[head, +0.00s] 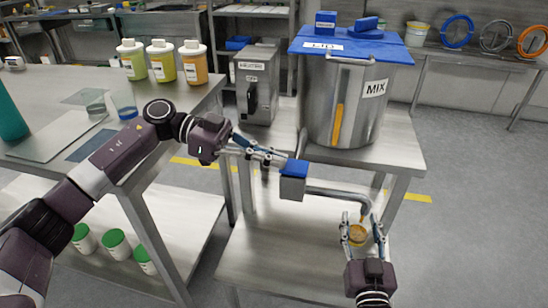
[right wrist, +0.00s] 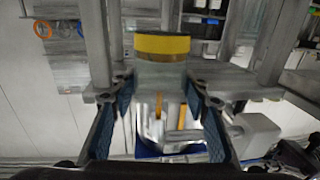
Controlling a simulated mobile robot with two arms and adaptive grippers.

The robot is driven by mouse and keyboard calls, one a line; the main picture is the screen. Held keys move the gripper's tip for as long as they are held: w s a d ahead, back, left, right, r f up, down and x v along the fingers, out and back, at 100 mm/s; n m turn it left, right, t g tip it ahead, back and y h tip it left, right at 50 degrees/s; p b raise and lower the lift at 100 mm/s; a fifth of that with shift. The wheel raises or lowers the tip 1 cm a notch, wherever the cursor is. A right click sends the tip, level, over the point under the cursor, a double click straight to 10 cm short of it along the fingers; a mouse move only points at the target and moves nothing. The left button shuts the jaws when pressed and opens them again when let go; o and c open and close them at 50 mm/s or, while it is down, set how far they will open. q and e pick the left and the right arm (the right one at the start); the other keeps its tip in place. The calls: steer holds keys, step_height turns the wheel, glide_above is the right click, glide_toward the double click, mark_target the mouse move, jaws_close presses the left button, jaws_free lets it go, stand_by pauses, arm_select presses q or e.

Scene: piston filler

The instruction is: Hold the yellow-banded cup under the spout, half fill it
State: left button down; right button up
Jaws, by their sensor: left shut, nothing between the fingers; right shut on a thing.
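The yellow-banded cup (head: 357,237) is between the fingers of my right gripper (head: 361,232), which is shut on it. The cup is below the down-turned end of the steel spout (head: 366,208). Its inside looks amber from above; I cannot tell the level. In the right wrist view the yellow band (right wrist: 162,44) and clear wall (right wrist: 160,75) of the cup show between the fingers. My left gripper (head: 284,160) is shut and empty, its tips at the blue top (head: 294,167) of the grey block (head: 292,187) feeding the spout. Whether they touch is unclear.
The steel MIX tank (head: 348,110) with a blue lid stands on the steel stand (head: 405,155), beside a grey switch box (head: 257,85). On the left table (head: 60,80) are several bottles, clear cups and a tray (head: 58,138). Floor at right is clear.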

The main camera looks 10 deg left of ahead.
mark_target(357, 235)
arm_select(q)
steer(key=shift+s+f, duration=0.15)
steer(key=shift+f, duration=0.3)
arm_select(e)
steer(key=shift+o, duration=0.2)
arm_select(q)
steer(key=a+r, duration=0.7)
steer(key=a, duration=0.2)
steer(key=shift+a+r, duration=0.15)
steer(key=shift+a, duration=0.25)
stand_by(1.2)
